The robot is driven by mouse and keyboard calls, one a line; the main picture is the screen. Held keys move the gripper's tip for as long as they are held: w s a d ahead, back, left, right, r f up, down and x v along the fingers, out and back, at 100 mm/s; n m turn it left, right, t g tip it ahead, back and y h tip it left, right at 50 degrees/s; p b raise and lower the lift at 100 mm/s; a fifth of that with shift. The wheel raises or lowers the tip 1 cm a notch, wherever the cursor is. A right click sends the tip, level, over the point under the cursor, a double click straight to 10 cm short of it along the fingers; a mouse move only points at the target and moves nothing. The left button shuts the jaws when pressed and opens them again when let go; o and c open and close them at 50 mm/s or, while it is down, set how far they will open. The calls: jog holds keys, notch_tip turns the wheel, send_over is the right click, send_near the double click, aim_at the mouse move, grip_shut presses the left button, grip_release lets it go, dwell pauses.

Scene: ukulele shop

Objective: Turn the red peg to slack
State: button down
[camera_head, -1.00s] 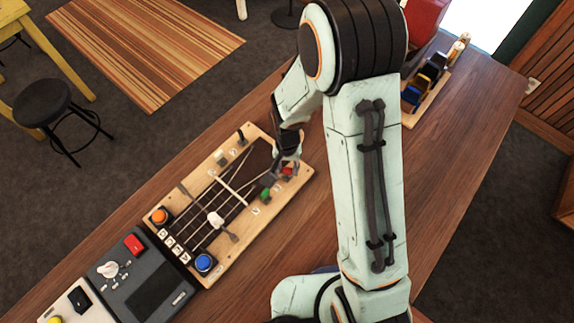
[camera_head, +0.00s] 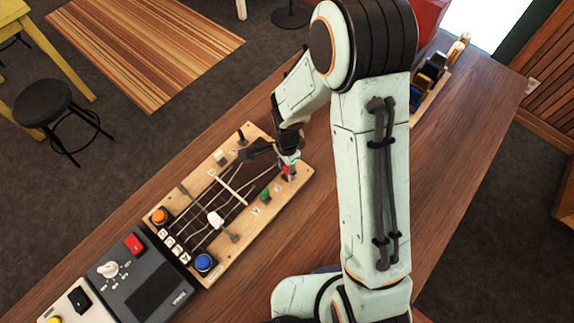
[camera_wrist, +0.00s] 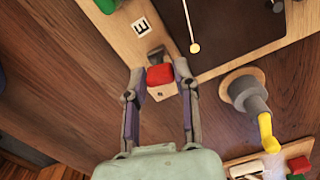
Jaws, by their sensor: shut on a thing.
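The red peg (camera_head: 286,169) is at the right end of the wooden board (camera_head: 228,262), under my gripper (camera_head: 288,158). In the wrist view the red peg (camera_wrist: 160,75) has a red block-like head beside a grey metal piece. My gripper (camera_wrist: 160,72) has one finger on each side of this head and is shut on it. The letter E (camera_wrist: 141,26) is marked on the board near the peg. The green peg (camera_head: 265,194) stands nearby on the same edge.
An orange button (camera_head: 160,215) and a blue button (camera_head: 204,262) sit at the board's near end. A grey box (camera_head: 140,280) with a red switch adjoins it.

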aim_at(287, 169)
jog(key=shift+m, duration=0.6)
jog(key=c, duration=0.8)
grip_release()
jog(key=shift+c, duration=0.2)
notch_tip(287, 169, up, 12)
